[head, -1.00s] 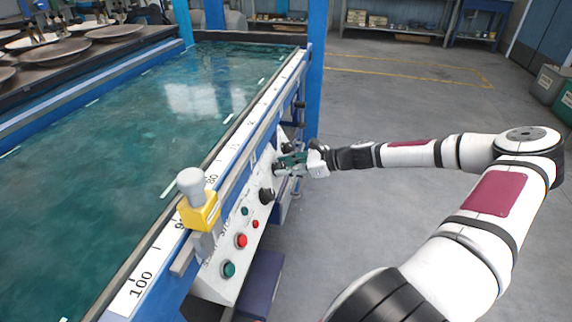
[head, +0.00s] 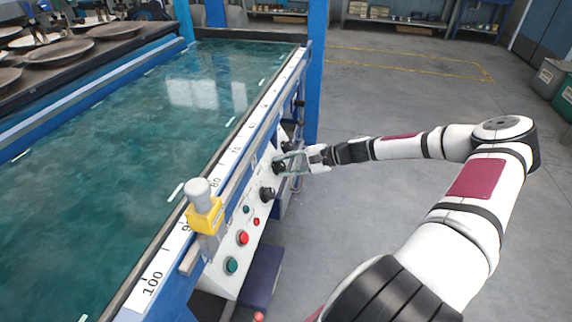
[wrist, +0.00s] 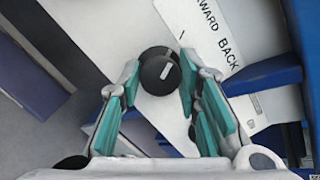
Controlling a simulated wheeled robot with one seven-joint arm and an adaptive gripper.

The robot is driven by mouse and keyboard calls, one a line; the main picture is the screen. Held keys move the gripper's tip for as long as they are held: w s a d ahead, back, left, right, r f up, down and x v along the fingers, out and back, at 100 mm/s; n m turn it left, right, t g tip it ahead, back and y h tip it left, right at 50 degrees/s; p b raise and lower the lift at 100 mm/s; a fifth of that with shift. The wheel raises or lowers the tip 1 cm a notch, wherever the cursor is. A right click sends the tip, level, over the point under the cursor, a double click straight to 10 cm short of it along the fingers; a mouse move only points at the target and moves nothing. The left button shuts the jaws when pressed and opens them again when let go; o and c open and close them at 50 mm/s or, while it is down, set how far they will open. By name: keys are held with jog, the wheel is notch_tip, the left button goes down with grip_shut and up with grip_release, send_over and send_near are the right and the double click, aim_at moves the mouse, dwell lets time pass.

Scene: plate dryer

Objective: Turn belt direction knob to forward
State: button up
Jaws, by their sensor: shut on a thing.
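The belt direction knob (wrist: 159,71) is round and black with a short white mark. In the head view the knob (head: 279,167) is on the sloped control panel (head: 222,277). My gripper (wrist: 157,88) has its teal-padded fingers on either side of the knob, shut on it; exact pad contact is hard to see. In the head view my gripper (head: 288,164) reaches the panel from the right.
Another black knob (head: 267,194), a red button (head: 243,238) and a green button (head: 231,265) lie nearer on the panel. A yellow block with a grey cap (head: 204,216) stands on the belt's edge rail. The floor right of the machine is clear.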

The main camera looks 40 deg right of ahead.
jog(key=shift+d+n, duration=0.1)
jog(key=shift+n, duration=0.4)
jog(key=o, duration=1.1)
jog(key=v, duration=1.2)
jog(key=shift+w, duration=0.1)
